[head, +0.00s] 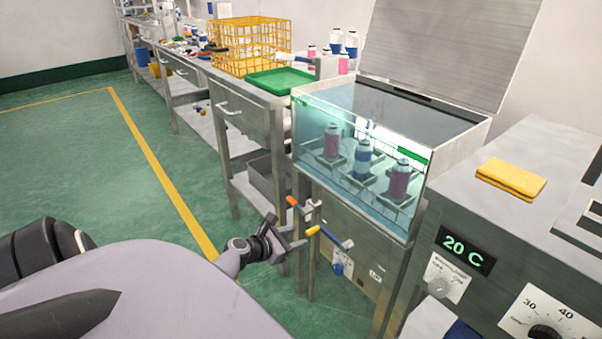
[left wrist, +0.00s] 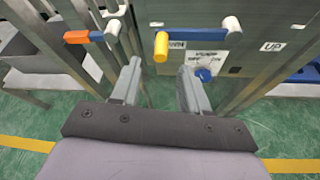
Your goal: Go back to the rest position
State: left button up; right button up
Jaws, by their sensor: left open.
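My left gripper (head: 289,240) is in front of the lower front of the glass-walled water tank (head: 318,142). Its two fingers also show in the left wrist view (left wrist: 157,88), spread apart with nothing between them. A lever with an orange tip (head: 292,201) and a lever with a yellow tip (head: 313,231) are close to the fingers. In the left wrist view the yellow tip (left wrist: 161,46) lies just beyond the gap and the orange tip (left wrist: 76,37) is to the left. My right gripper is not in view.
Several capped bottles (head: 362,160) stand inside the tank, whose lid (head: 450,45) is raised. A panel reading 20 C (head: 466,249) and a yellow sponge (head: 511,179) are at the right. A green tray (head: 279,80) and yellow crate (head: 240,45) are on the bench. Open floor (head: 75,150) lies left.

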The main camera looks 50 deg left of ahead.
pick_arm(q)
jog(key=shift+s+r, duration=0.1)
jog(key=shift+s, duration=0.2)
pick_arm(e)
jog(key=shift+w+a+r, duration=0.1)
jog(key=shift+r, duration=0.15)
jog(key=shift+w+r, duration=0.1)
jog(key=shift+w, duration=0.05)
